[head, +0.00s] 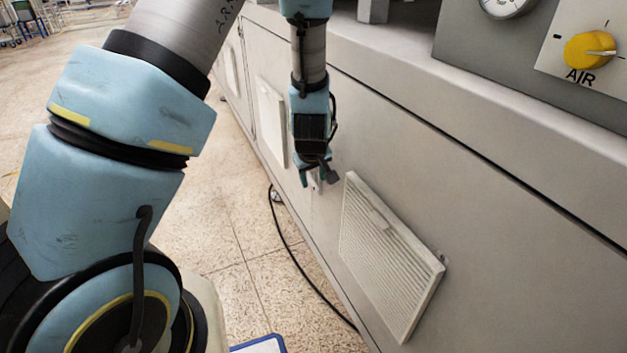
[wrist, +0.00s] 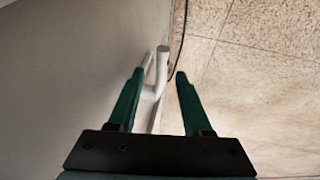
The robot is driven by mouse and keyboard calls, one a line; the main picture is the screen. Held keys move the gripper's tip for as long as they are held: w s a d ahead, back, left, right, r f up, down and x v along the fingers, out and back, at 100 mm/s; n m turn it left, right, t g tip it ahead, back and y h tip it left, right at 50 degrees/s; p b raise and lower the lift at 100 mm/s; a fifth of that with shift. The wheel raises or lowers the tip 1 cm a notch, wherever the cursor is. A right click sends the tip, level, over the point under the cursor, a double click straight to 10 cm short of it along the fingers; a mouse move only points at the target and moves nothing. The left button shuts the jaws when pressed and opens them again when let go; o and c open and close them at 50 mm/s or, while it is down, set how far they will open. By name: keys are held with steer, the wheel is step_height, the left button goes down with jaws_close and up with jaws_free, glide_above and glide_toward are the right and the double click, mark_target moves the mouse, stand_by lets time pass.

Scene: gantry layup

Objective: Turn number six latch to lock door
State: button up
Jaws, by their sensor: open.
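My gripper (head: 318,176) hangs low at the grey cabinet front in the head view, between two vent grilles. In the wrist view its two dark green fingers (wrist: 160,76) are open. A pale, rounded latch handle (wrist: 162,62) shows between and just beyond the fingertips, near the grey panel. The fingers do not visibly close on it. In the head view a small light piece of the latch (head: 315,183) shows at the fingertips; the gripper hides most of it. No number six marking can be read.
A white louvred vent (head: 385,255) stands out from the grey door (head: 480,230) to the right, with another vent (head: 271,120) behind the gripper. A yellow AIR knob (head: 589,50) is at upper right. A black cable (head: 287,245) lies on the speckled floor (head: 230,225).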

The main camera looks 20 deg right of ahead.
steer(key=shift+w+f, duration=0.1)
steer(key=shift+f, duration=0.15)
jaws_close()
stand_by(1.4)
